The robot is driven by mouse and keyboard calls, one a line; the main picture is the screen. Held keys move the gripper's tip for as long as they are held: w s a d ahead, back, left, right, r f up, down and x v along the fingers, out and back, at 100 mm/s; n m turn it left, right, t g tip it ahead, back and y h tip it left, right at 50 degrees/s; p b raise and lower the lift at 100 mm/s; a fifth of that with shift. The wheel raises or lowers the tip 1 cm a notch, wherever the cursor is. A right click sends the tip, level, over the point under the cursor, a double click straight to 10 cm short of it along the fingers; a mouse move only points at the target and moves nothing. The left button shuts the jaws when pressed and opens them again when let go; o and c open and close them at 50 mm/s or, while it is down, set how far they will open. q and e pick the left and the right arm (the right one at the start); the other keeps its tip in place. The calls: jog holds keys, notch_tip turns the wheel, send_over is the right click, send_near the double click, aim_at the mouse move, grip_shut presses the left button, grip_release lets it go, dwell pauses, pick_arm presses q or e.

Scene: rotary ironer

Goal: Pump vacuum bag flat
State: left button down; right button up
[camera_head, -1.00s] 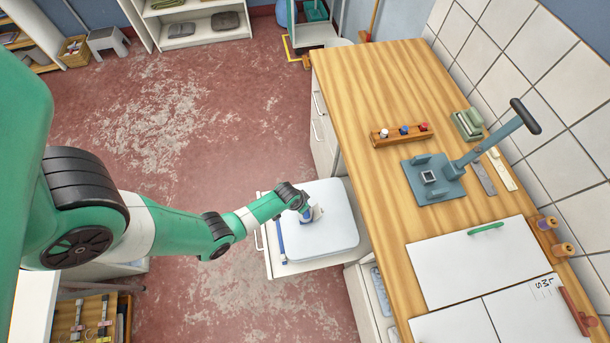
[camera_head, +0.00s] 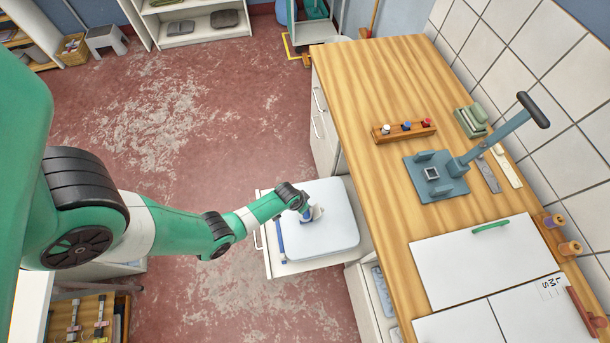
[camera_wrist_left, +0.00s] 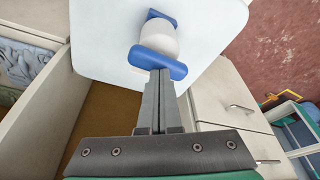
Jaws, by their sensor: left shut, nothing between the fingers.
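A pale grey-white bag (camera_head: 335,225) lies in an open white drawer (camera_head: 275,267), with a blue strip (camera_head: 281,240) along its left side. A small white pump with blue ends (camera_head: 317,212) stands on the bag. In the left wrist view the pump's white body (camera_wrist_left: 160,42) sits between a blue handle (camera_wrist_left: 157,64) and a blue far end. My left gripper (camera_head: 303,207) is at the pump. Its fingers (camera_wrist_left: 158,76) are shut and empty, with their tips against or just over the blue handle; I cannot tell which. How flat the bag is cannot be judged clearly.
A wooden counter (camera_head: 375,190) stands right of the drawer. It bears a blue lever press (camera_head: 435,175), a small rack (camera_head: 404,132) and white boards (camera_head: 480,262). Drawer fronts (camera_wrist_left: 228,103) border the open drawer. Red floor (camera_head: 180,140) is clear behind.

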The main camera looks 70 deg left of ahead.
pick_arm(q)
jog(key=shift+r+p, duration=2.3)
jog(key=shift+f, duration=0.2)
jog(key=shift+f+b, duration=2.85)
jog(key=shift+b, duration=0.05)
jog(key=shift+r, duration=0.1)
jog(key=shift+r+p, duration=2.2)
jog(key=shift+p, duration=0.05)
jog(key=shift+f, duration=0.15)
